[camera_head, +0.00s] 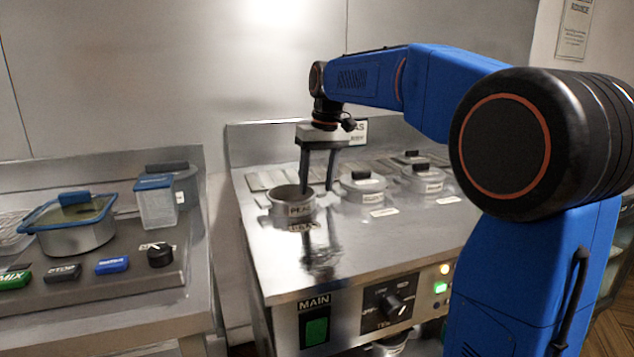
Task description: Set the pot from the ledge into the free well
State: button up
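A round steel pot (289,209) labelled PEAS, with no lid on, stands at the left of the steel range top. I cannot tell whether it sits on the surface or sunk in a well. My gripper (317,191) points down at the pot's right side with its fingers apart. The left finger overlaps the pot's opening near the right rim, and the right finger is just outside it. Contact with the rim cannot be made out. Two lidded pots with black knobs, one nearer (362,189) and one farther right (422,180), stand in the row. No free well shows clearly.
The range's steel front top (350,240) is clear and shiny. Its front panel carries a green MAIN switch (316,327) and a dial (392,306). On the left counter stand a blue-rimmed lidded pan (75,238), a clear blue-lidded box (157,207) and a steel pot (186,186).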

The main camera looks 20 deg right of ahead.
notch_tip(320, 180, up, 17)
jog(key=s+d, duration=0.1)
jog(key=s, duration=0.1)
jog(key=shift+d, duration=0.3)
